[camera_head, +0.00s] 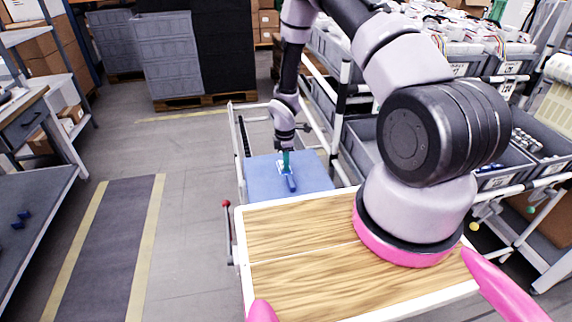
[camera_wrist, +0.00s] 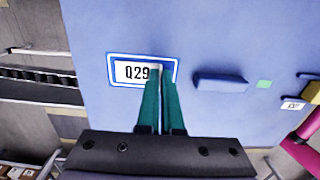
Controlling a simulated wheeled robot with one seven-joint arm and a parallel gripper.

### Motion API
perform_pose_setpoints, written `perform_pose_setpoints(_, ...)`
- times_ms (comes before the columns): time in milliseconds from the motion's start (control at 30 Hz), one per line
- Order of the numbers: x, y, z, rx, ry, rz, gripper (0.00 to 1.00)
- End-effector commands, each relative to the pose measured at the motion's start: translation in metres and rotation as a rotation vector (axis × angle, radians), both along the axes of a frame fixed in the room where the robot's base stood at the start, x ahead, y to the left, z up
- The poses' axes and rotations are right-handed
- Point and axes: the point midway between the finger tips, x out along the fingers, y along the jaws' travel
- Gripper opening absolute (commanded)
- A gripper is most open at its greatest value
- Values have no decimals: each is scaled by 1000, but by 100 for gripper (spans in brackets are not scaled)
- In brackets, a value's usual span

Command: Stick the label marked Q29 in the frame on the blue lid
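The blue lid (camera_wrist: 230,40) fills most of the wrist view, and in the head view it is the blue surface (camera_head: 322,172) beyond the wooden top. A white frame with a blue border (camera_wrist: 110,57) sits on it. Whether the label touches the lid is unclear. In the head view, my gripper (camera_head: 286,160) is over the lid.
Another small label (camera_wrist: 292,105) lies farther right. Grey bins (camera_head: 520,140) on a rack stand to the right.

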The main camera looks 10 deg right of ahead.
Motion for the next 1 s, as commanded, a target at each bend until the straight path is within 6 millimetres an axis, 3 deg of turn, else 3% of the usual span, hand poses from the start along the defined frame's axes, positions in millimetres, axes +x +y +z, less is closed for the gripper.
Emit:
perform_pose_setpoints(167,0,0,-1,0,1,0,0)
perform_pose_setpoints(267,0,0,-1,0,1,0,33)
perform_pose_setpoints(300,0,0,-1,0,0,0,38)
perform_pose_setpoints(767,0,0,2,1,-1,0,38)
perform_pose_setpoints(1000,1,1,41,2,-4,-2,38)
